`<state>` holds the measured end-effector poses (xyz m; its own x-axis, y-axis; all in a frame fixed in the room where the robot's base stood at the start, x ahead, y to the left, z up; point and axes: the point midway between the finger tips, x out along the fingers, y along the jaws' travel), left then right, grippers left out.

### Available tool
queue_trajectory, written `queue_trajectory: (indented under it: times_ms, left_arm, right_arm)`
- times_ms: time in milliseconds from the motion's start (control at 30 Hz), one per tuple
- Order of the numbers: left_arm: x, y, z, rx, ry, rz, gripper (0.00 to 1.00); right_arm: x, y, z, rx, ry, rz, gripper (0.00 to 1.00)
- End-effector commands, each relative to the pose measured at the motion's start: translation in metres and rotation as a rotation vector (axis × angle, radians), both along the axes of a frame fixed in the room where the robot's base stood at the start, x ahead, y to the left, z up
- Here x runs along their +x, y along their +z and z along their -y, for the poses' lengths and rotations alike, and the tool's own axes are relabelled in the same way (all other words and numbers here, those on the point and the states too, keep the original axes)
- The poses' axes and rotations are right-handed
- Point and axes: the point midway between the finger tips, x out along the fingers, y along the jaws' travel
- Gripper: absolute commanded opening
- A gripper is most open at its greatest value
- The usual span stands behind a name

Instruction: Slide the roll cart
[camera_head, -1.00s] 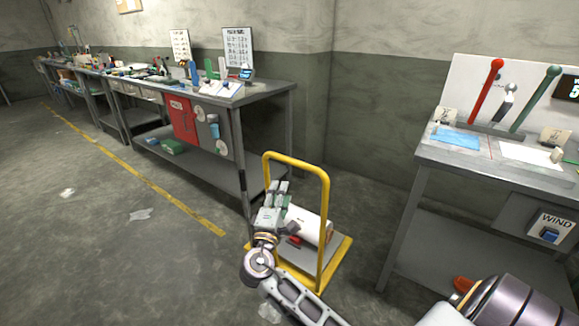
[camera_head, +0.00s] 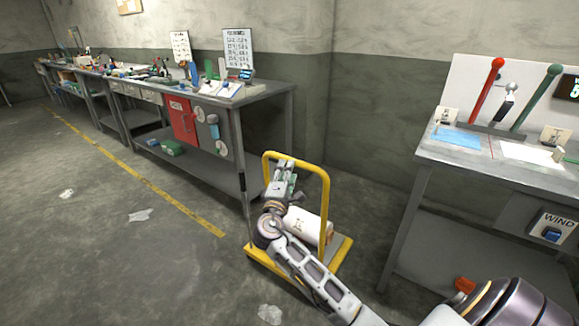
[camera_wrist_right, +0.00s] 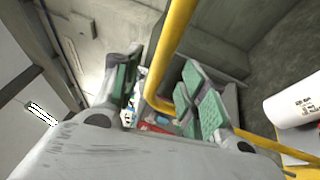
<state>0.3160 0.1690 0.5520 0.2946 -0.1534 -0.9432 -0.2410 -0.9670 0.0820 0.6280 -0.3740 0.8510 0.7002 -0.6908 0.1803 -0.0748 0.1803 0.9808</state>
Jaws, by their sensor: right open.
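The roll cart (camera_head: 338,258) has a yellow frame and a tall yellow push handle (camera_head: 326,195). It stands on the floor between the two benches and carries a white roll (camera_head: 308,226). My right gripper (camera_head: 282,168) is at the handle's top bar, near its left end. In the right wrist view my right gripper (camera_wrist_right: 157,88) is open, and the yellow handle bar (camera_wrist_right: 172,50) runs between or just beyond its green-padded fingers; I cannot tell if they touch. The roll (camera_wrist_right: 298,101) also shows at the right edge there. My left gripper is not in view.
A long workbench (camera_head: 262,91) with tools stands along the left and back wall. A right-hand bench (camera_head: 460,154) with red and green levers stands close to the cart. A yellow floor line (camera_head: 150,187) crosses open floor at the left, with paper scraps.

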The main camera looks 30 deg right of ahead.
Motion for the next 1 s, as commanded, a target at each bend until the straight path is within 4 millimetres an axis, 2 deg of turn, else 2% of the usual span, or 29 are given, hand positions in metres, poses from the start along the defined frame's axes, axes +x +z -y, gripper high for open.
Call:
queue_trajectory:
  times_ms: [200, 400, 800, 1000]
  left_arm:
    - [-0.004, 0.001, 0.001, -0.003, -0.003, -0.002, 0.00]
    - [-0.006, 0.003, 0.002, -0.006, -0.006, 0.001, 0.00]
    - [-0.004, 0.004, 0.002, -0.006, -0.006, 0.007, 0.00]
    - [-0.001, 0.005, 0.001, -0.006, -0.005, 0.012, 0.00]
  right_arm:
    - [0.018, 0.004, 0.018, -0.001, 0.000, 0.000, 0.42]
    - [0.027, 0.007, 0.027, 0.000, 0.000, 0.000, 0.42]
    - [0.030, 0.008, 0.030, 0.000, 0.000, 0.000, 0.42]
    - [0.030, 0.008, 0.030, 0.000, 0.000, 0.000, 0.18]
